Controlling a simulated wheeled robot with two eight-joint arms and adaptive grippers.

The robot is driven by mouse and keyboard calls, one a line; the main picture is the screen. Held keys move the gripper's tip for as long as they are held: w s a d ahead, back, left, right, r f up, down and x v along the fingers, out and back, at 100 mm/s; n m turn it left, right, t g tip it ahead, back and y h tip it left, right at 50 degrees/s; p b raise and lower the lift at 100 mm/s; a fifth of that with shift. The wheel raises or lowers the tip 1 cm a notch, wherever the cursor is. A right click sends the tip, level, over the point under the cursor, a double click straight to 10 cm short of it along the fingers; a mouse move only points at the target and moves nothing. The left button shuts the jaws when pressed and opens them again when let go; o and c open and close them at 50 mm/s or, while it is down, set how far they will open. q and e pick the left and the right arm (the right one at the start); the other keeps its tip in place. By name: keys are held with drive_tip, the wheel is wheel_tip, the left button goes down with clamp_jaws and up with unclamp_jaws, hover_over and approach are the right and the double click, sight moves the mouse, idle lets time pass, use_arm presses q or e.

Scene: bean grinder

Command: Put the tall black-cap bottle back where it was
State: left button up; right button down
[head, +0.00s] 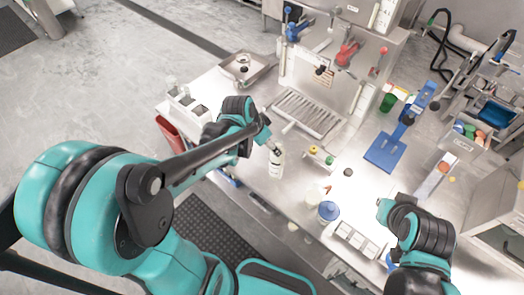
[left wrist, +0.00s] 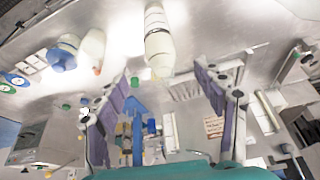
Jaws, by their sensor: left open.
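A tall white bottle (head: 276,163) stands upright on the steel counter (head: 300,190), just below the end of my left arm in the head view. In the left wrist view the pale bottle (left wrist: 158,40) lies ahead, between the lines of the two fingers. Its cap is not clear in either view. My left gripper (head: 270,143) is at the bottle's upper end in the head view. In the left wrist view the left gripper (left wrist: 165,100) has its fingers wide apart, with nothing held between them. My right arm shows at the lower right, but its fingers do not show.
A coffee machine (head: 345,62) with a drip grate (head: 308,112) stands behind the bottle. A container rack (head: 188,104) is on the left.

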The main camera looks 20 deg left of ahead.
use_arm(q)
drive_tip(key=s+r+n+t+y, duration=0.2)
drive_tip(key=s+r+n, duration=0.3)
drive_tip(key=s+r, duration=0.3)
drive_tip(key=s+t, duration=0.1)
drive_tip(key=s, duration=0.3)
drive_tip(key=shift+s+a+n, duration=0.15)
drive_tip(key=shift+n, duration=0.15)
wheel_tip(320, 180, down, 14)
drive_tip(key=b, duration=1.3)
drive_tip(key=shift+b, duration=0.4)
